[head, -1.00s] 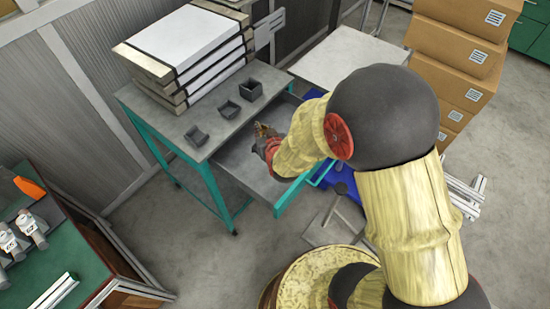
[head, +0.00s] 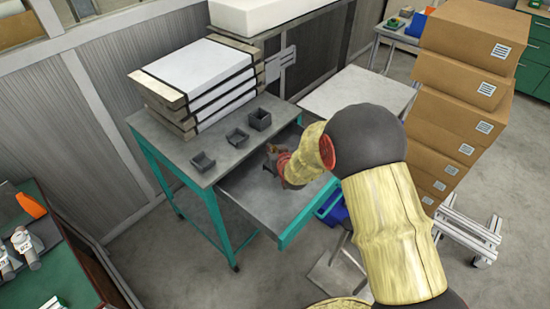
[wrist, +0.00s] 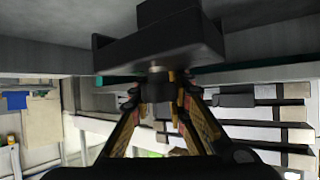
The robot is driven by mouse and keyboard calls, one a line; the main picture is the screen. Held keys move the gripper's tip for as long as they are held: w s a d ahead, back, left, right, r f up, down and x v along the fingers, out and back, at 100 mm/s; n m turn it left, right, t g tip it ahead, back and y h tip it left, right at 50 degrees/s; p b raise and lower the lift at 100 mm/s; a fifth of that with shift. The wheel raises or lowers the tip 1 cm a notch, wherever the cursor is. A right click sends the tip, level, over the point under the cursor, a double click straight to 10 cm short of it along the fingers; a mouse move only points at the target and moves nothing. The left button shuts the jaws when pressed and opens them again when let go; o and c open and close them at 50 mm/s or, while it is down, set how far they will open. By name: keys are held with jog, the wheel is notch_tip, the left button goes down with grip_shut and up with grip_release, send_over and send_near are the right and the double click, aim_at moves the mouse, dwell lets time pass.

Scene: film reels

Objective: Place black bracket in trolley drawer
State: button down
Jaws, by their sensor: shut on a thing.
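The black bracket (wrist: 160,42) shows large in the wrist view as a dark, flat-sided piece at my fingertips. My gripper (wrist: 156,82) is shut on it. In the head view my gripper (head: 272,151) is over the open trolley drawer (head: 246,190), near its back, close to the tabletop's front edge. The bracket is small and dark there, partly hidden by my gripper. I cannot tell whether it touches the drawer floor. The drawer is grey with a teal front and is pulled out from the teal-legged trolley (head: 180,145). The visible drawer floor looks bare.
Cardboard boxes (head: 460,90) are stacked at the right. A blue bin (head: 335,208) is beside the drawer.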

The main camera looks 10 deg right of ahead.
jog(key=shift+w+d+f, duration=0.15)
jog(key=shift+w+f, duration=0.2)
jog(key=f+b, duration=0.2)
jog(key=f, duration=0.1)
jog(key=shift+w+d+f, duration=0.1)
jog(key=shift+w+f, duration=0.1)
jog(key=shift+f, duration=0.1)
jog(key=shift+r, duration=0.1)
jog(key=c, duration=2.2)
grip_release()
jog(key=shift+f, duration=0.2)
jog(key=shift+c, duration=0.2)
jog(key=o, duration=0.5)
jog(key=shift+s, duration=0.1)
jog(key=shift+o, duration=0.4)
jog(key=shift+r, duration=0.15)
